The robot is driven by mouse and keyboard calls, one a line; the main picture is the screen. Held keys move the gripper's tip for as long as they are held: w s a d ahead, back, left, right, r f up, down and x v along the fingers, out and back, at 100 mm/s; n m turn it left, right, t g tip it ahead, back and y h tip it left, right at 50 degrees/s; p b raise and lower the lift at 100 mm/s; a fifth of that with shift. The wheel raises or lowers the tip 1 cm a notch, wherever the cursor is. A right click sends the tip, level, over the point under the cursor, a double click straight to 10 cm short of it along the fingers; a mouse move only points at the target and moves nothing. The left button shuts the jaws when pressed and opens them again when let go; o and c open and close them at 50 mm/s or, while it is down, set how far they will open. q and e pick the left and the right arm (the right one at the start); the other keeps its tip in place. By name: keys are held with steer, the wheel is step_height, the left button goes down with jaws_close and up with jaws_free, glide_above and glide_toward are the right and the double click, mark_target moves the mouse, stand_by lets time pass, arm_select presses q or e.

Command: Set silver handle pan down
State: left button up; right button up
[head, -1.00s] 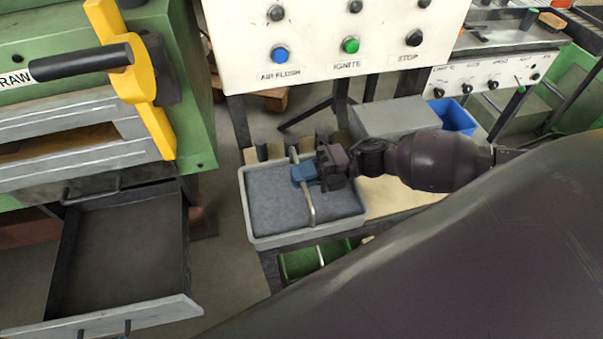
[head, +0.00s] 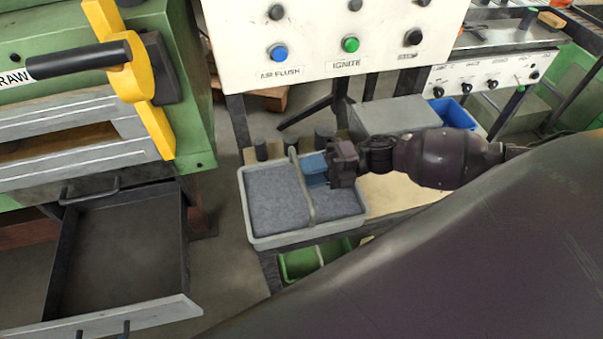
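The pan (head: 243,203) is a light grey tray with a dark grey fill and a silver bar handle (head: 308,194) arching over its middle. It sits level on the stand below the control panel. My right gripper (head: 314,168) has blue fingers and reaches in from the right, over the pan's right half. The fingers look spread, just right of the handle, with the tips close to it; whether they touch it is hard to tell. My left gripper is not in view.
A white control panel (head: 315,68) hangs above the pan. A grey box (head: 395,117) and a blue bin (head: 455,113) stand to the right. An open empty drawer (head: 125,245) is at left, under the green furnace (head: 200,120). Dark cylinders (head: 323,137) stand behind the pan.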

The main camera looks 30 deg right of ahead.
steer(key=shift+b+v, duration=0.45)
steer(key=shift+v, duration=2.3)
